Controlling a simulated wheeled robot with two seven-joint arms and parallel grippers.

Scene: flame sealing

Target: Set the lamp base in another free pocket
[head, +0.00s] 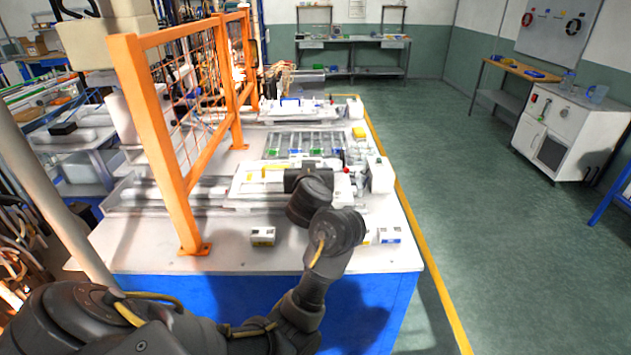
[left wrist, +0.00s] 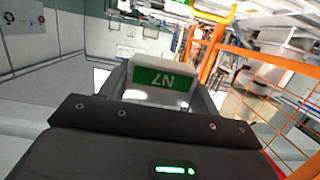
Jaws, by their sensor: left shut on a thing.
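My left gripper (left wrist: 162,88) is shut on a pale block, taken as the lamp base (left wrist: 152,62), with a green label that reads upside down, seemingly "N7". The block sits between the two grey fingers in the left wrist view. In the head view my left arm reaches over the white table, and its wrist hides the fingertips and the held block. A rack with pockets (head: 300,138) lies just beyond the wrist, with green and blue labels along its near edge. I cannot tell which pockets are free. My right gripper is not in view.
An orange mesh guard (head: 150,140) stands left of the work area. A white box with a red knob (head: 380,175) and a yellow block (head: 359,133) are right of the rack. The front left table surface is clear.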

